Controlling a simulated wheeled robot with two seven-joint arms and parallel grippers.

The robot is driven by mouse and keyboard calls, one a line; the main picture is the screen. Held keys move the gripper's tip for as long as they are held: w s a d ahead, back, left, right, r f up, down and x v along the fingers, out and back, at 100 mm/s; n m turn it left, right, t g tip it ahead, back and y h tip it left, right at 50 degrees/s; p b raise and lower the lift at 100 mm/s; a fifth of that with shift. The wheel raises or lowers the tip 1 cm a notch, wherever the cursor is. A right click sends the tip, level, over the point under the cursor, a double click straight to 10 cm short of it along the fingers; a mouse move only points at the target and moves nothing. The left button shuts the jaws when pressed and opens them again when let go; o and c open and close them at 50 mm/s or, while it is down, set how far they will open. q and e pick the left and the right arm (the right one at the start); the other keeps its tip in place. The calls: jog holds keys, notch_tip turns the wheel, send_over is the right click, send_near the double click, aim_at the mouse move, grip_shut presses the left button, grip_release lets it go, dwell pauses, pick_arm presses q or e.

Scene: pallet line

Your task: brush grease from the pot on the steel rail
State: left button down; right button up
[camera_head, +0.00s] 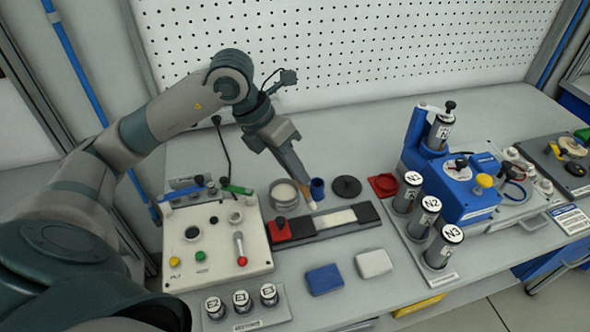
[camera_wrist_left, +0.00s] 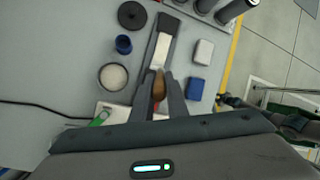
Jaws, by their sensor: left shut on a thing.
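My left gripper (camera_head: 300,178) is shut on a brush (camera_head: 311,202), held tip down with its pale tip near the steel rail (camera_head: 336,219). I cannot tell whether the tip touches the rail. In the left wrist view, the brown brush (camera_wrist_left: 158,86) sits between the fingers of the gripper (camera_wrist_left: 160,78). The rail (camera_wrist_left: 162,48) is a bright strip on a dark bar, running away from the gripper. The grease pot (camera_head: 284,192) is an open round pot with pale contents, left of the brush; it also shows in the left wrist view (camera_wrist_left: 113,77). My right gripper is out of view.
A blue cup (camera_head: 317,187) and black disc (camera_head: 347,187) stand behind the rail. A red block (camera_head: 281,230) is at its left end. A blue block (camera_head: 324,279) and white block (camera_head: 374,263) lie in front. A control box (camera_head: 215,240) stands left, labelled cylinders (camera_head: 430,204) right.

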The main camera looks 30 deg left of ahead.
pick_arm(q)
jog(key=shift+r+p, duration=0.6)
jog(key=shift+r, duration=0.8)
jog(key=shift+f, duration=0.15)
